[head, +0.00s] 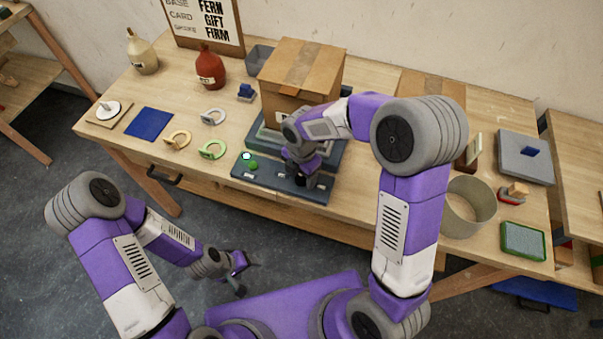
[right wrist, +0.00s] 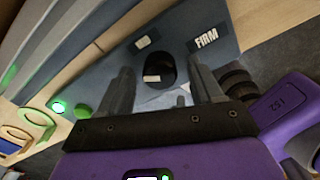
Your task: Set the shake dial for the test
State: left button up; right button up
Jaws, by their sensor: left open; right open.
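The shake dial (right wrist: 161,68) is a black round knob on a dark blue-grey panel (head: 262,178). In the right wrist view a white mark shows on or beside its near side; which way the dial points is unclear. A label reading FIRM (right wrist: 206,39) is right of it, and another label (right wrist: 146,42), unreadable, is above left. My right gripper (right wrist: 162,82) is open, its fingers on either side of the dial; contact cannot be told. In the head view my right gripper (head: 302,178) hides the dial. My left gripper (head: 244,275) is open and empty over the floor.
A cardboard box (head: 302,75) stands on the platform behind the panel. A lit lamp (head: 246,156) and green button (head: 253,165) are at the panel's left. A sign (head: 205,20) reads FERN, GIFT, FIRM. Rings (head: 213,150) and a blue mat (head: 149,123) lie left.

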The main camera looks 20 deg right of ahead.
jog(key=c, duration=1.1)
jog(key=shift+o, duration=0.2)
jog(key=m, duration=0.5)
jog(key=shift+m, duration=0.3)
jog(key=m, duration=1.2)
jog(key=shift+m, duration=0.4)
jog(key=m, duration=0.5)
jog(key=shift+m, duration=0.3)
